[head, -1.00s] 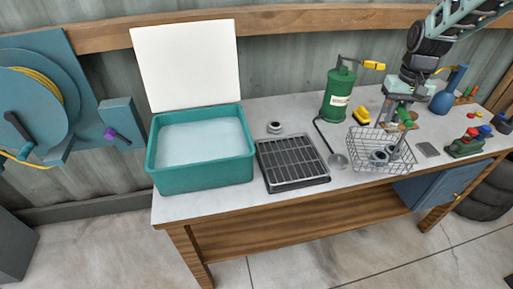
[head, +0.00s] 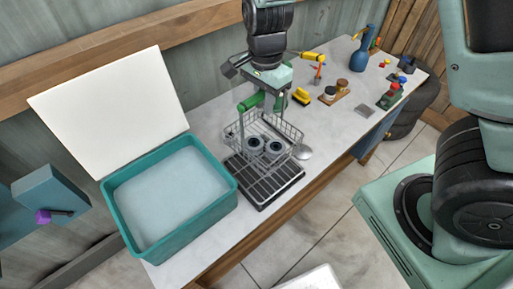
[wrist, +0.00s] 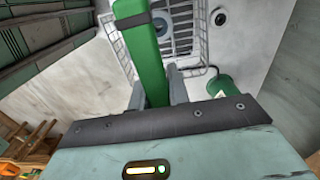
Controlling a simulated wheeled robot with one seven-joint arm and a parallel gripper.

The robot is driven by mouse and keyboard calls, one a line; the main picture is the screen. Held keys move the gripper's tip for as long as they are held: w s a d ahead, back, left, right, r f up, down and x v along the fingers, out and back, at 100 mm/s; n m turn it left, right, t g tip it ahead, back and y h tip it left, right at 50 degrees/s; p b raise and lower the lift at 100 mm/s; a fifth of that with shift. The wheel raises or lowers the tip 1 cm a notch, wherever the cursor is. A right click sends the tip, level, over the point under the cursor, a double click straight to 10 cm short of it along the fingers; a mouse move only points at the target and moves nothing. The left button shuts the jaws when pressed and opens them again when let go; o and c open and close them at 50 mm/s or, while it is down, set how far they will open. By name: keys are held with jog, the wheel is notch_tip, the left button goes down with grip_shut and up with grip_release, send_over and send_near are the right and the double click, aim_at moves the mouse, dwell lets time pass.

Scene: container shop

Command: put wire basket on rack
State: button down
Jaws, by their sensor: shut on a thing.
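The wire basket (head: 296,138) hangs upright from my gripper (head: 260,98), with grey ring-shaped parts (head: 264,147) inside. The gripper is shut on the basket's green handle (head: 252,102); in the wrist view the handle (wrist: 140,50) lies between the two fingers (wrist: 156,92), with basket wires (wrist: 112,38) beyond it. The black slatted rack (head: 265,190) lies flat on the bench beside the teal tub. The basket is over the rack's far part and hides some of it. I cannot tell whether its bottom touches the rack.
The teal tub (head: 185,232) with a raised white lid (head: 110,110) stands just left of the rack. A ladle (head: 303,153) lies right of the basket. The green canister is mostly hidden behind my gripper. A yellow block (head: 301,96) and blue bottle (head: 362,45) stand farther back.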

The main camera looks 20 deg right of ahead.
jog(key=shift+m, duration=0.4)
notch_tip(320, 180, down, 10)
jog(key=shift+s+a+r+p, duration=0.1)
jog(key=shift+r+p, duration=0.15)
jog(key=shift+p, duration=0.35)
jog(key=shift+f, duration=0.2)
jog(key=c, duration=1.3)
grip_release()
